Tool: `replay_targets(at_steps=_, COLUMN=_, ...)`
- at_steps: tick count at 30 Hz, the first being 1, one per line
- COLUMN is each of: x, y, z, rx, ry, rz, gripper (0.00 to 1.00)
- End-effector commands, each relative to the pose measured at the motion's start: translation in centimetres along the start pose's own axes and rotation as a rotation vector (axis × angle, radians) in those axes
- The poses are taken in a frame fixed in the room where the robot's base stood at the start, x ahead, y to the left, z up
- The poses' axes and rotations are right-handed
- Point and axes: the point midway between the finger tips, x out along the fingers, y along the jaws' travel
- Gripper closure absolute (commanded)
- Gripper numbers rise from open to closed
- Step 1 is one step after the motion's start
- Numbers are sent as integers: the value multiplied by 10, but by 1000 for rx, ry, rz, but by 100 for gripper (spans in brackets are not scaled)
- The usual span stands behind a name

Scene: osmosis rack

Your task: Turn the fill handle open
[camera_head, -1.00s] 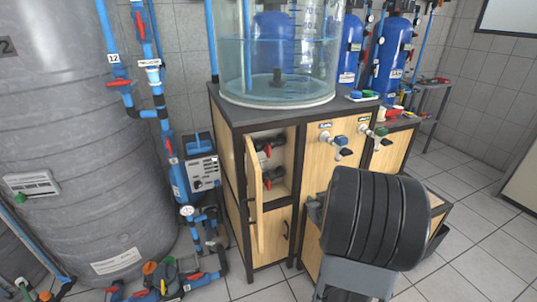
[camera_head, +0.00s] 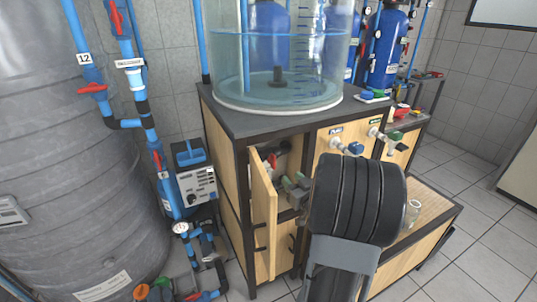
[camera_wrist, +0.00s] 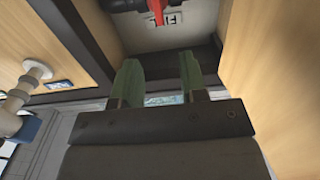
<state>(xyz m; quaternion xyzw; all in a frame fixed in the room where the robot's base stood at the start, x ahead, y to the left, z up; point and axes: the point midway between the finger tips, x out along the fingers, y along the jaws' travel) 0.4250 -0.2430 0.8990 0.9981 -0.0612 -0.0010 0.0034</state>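A red valve handle (camera_wrist: 155,6) shows at the top edge of the wrist view, next to a small white label (camera_wrist: 167,19) whose text is not clearly legible. In the head view, a red handle (camera_head: 271,160) shows inside the open cabinet compartment, above and left of my gripper (camera_head: 295,186). I cannot tell for sure which handle is the fill one. My gripper's two green fingers (camera_wrist: 158,77) are apart with nothing between them. The fingers are at the cabinet opening, apart from the handle in the wrist view. My arm hides part of the compartment.
The wooden cabinet door (camera_head: 263,220) stands open just left of my gripper. A blue tap (camera_head: 354,148) and a green tap (camera_head: 393,136) stick out of the front panel to the right. A clear water tank (camera_head: 277,105) stands on top. A glass jar (camera_head: 413,211) stands on the lower right surface.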

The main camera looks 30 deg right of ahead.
Motion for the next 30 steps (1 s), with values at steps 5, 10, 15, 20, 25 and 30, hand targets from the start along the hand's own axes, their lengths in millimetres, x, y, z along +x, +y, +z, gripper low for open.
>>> replay_targets(at_steps=5, x=19, y=3, z=0, rx=-1, ry=1, rz=4, gripper=61)
replay_targets(at_steps=10, x=50, y=7, z=1, rx=0, ry=-1, rz=13, gripper=61)
replay_targets(at_steps=15, x=82, y=8, z=1, rx=0, ry=0, rz=14, gripper=61)
replay_targets(at_steps=20, x=107, y=8, z=0, rx=0, ry=0, rz=14, gripper=61)
replay_targets(at_steps=25, x=124, y=8, z=0, rx=0, ry=0, rz=14, gripper=61)
replay_targets(at_steps=30, x=132, y=7, z=0, rx=-1, ry=-1, rz=13, gripper=61)
